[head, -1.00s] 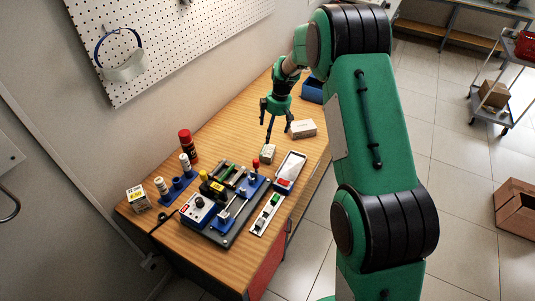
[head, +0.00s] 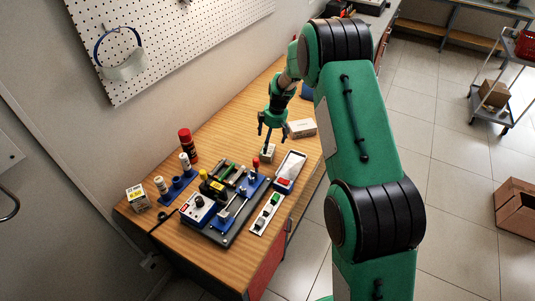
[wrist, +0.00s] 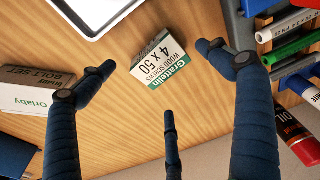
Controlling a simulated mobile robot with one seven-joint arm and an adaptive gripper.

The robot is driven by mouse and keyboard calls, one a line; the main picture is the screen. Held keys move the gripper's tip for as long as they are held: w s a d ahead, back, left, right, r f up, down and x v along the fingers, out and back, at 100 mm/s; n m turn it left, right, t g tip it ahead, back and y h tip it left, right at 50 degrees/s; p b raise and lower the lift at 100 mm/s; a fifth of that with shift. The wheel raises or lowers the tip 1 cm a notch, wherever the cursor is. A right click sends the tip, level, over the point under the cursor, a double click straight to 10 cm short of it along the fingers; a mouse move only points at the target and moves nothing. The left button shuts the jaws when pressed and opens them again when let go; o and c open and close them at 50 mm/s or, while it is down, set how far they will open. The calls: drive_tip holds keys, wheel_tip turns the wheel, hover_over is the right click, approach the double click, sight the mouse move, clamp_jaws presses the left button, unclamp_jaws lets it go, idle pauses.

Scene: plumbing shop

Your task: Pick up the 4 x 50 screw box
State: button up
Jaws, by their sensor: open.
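The 4 x 50 screw box (wrist: 158,60) is a small white carton with a green band, marked "Grattelin" and "4 x 50". In the wrist view it lies on the wooden bench between the spread fingertips of my gripper (wrist: 173,80), with clear gaps to the fingers. The fingers are open and hold nothing. In the head view my gripper (head: 270,137) points down just above the box (head: 268,155), and its fingers partly cover the box's far side. I cannot tell the exact height.
A white bolt set box (head: 302,128) stands right of my gripper; it also shows in the wrist view (wrist: 34,97). A white tray (head: 290,168) and a dark fixture board (head: 224,205) are nearer. A red can (head: 187,144) stands at the left. Bare wood surrounds the box's far side.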

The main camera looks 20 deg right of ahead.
drive_tip(key=shift+a+f, duration=0.1)
drive_tip(key=shift+f, duration=0.55)
drive_tip(key=shift+f, duration=0.1)
drive_tip(key=shift+w+a+f, duration=0.15)
drive_tip(key=shift+a+f, duration=0.05)
drive_tip(key=shift+f, duration=1.05)
drive_tip(key=shift+w+a+f, duration=0.1)
drive_tip(key=shift+a+f, duration=0.05)
drive_tip(key=shift+f, duration=1.1)
drive_tip(key=c, duration=1.8)
drive_tip(key=shift+r, duration=0.2)
drive_tip(key=shift+c, duration=0.3)
drive_tip(key=shift+r, duration=0.65)
clamp_jaws()
wheel_tip(320, 180, up, 8)
drive_tip(key=shift+r, duration=0.2)
